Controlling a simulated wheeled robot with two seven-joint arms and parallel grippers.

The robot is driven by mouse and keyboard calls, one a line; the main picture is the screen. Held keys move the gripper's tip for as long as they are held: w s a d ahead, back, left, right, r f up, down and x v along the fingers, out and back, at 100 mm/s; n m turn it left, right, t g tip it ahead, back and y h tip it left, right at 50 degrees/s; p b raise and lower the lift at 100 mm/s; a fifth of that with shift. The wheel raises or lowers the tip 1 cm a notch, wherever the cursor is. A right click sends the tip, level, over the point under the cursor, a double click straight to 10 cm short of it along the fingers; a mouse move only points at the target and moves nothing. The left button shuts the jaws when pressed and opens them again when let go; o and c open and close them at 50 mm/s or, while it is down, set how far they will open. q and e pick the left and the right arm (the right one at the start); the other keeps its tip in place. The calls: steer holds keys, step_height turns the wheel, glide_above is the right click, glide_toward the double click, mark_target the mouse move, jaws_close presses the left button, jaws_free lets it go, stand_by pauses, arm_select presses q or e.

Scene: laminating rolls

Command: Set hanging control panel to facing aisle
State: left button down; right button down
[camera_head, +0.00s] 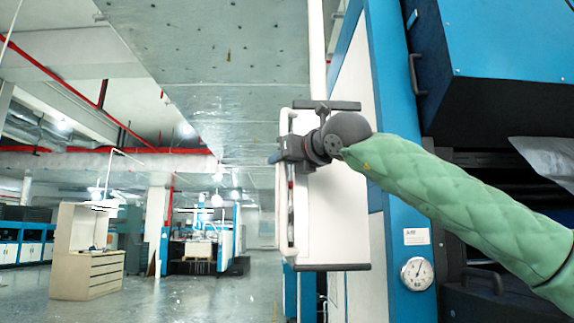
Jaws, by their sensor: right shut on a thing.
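The hanging control panel (335,225) is a white box with dark top and bottom edges. It hangs from a white vertical pole (317,60) near the middle of the head view. Its white side is toward me, and a light frame or handle runs down its left edge. My right gripper (280,158) is shut on this left edge, in its upper half. The gripper and my wrist hide part of the panel's upper side. Whether a screen is on its left-facing side cannot be made out. My left gripper is not in view.
A blue and dark machine (395,100) with a round gauge (416,273) stands close on the right, behind the panel. A wooden drawer cabinet (88,275) stands farther off at the left. The grey aisle floor (190,298) left of the panel looks clear.

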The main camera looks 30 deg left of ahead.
steer(key=shift+w+a, duration=0.15)
steer(key=shift+a, duration=0.05)
stand_by(0.4)
steer(key=c, duration=1.4)
jaws_free()
steer(key=shift+d, duration=0.1)
steer(key=b+v, duration=0.1)
steer(key=v, duration=0.7)
steer(key=shift+b, duration=0.4)
